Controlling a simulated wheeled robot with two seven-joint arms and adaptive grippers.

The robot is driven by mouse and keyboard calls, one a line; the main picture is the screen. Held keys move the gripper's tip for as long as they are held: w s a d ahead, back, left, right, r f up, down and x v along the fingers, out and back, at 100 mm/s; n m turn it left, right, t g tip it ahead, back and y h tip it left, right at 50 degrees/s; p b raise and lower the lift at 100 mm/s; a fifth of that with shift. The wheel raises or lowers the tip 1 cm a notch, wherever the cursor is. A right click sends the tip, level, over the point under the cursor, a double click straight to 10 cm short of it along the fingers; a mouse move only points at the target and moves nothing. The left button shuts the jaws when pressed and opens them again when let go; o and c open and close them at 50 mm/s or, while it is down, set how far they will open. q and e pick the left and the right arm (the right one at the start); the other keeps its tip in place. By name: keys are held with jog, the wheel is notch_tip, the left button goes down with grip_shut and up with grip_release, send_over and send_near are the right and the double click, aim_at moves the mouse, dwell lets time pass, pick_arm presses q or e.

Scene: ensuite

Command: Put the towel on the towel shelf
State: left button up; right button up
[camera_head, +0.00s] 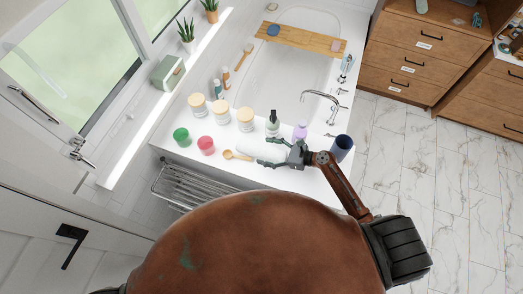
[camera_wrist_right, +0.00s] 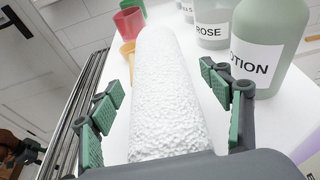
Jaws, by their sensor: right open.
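The towel is a white, rough-textured roll (camera_wrist_right: 165,90) lying on the white bath ledge. In the head view the towel (camera_head: 233,146) is partly hidden by my right gripper (camera_head: 268,152), which is at its right end. In the wrist view my right gripper (camera_wrist_right: 165,115) is open, with one green-padded finger on each side of the roll. The towel shelf (camera_head: 184,183) is a metal rack of bars below the ledge's front edge, at the left. I cannot make out my left gripper.
A lotion bottle (camera_wrist_right: 268,45) stands close to the right finger. A dark blue cup (camera_head: 342,147) and a purple bottle (camera_head: 300,131) flank my wrist. Red (camera_head: 206,145) and green (camera_head: 182,137) cups and a wooden scoop (camera_head: 236,155) are near the towel. Several lidded jars stand behind.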

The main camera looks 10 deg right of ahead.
jog(key=shift+c, duration=0.4)
jog(key=c, duration=1.3)
jog(key=shift+c, duration=0.7)
jog(key=shift+r, duration=0.15)
